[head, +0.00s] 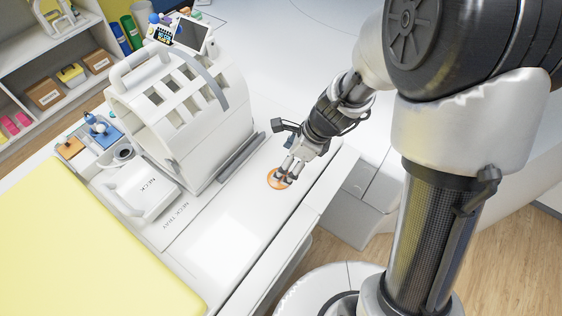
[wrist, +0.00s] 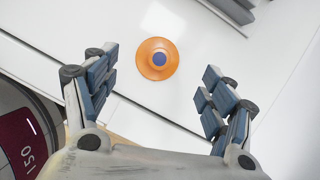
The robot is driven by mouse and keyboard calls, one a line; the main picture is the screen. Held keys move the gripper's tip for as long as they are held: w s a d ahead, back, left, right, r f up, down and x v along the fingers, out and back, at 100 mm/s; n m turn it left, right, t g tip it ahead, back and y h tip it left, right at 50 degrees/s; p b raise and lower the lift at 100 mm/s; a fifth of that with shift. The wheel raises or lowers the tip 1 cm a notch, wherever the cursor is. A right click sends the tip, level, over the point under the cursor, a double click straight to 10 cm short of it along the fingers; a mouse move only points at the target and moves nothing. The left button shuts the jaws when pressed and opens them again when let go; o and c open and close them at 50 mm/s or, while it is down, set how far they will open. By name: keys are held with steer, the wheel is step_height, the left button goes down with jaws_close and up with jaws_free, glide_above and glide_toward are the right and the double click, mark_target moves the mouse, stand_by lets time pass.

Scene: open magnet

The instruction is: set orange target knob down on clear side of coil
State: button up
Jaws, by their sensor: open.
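The orange target knob (wrist: 158,60) is a round orange disc with a blue centre. It rests on the white table surface, a little beyond and between my open fingers in the wrist view. My gripper (wrist: 160,85) is open, with nothing between its fingers. In the head view my gripper (head: 286,175) is low over the knob (head: 274,181) and hides part of it. The white coil (head: 185,110), a slotted cage with a handle, stands on the table to the left of the knob, with a grey strip along its near right foot.
A neck tray (head: 140,192) lies left of the coil's foot. A blue tray (head: 98,133) with small items stands behind it. A yellow mat (head: 70,245) covers the front left. The white surface (head: 225,240) in front of the knob is bare. The table's right edge is close.

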steer(key=p+v, duration=0.1)
steer(key=v, duration=0.4)
steer(key=shift+r+p, duration=0.15)
steer(key=shift+p, duration=0.25)
steer(key=s+d+r+n+t+h, duration=0.1)
steer(key=s+d+r+n, duration=0.3)
steer(key=s+r+n, duration=0.5)
steer(key=s+d+r+n+t+h, duration=0.2)
steer(key=s+d+r+n+h, duration=0.1)
steer(key=s+r+n, duration=0.6)
steer(key=d+n, duration=0.1)
steer(key=n, duration=0.3)
steer(key=shift+d, duration=0.25)
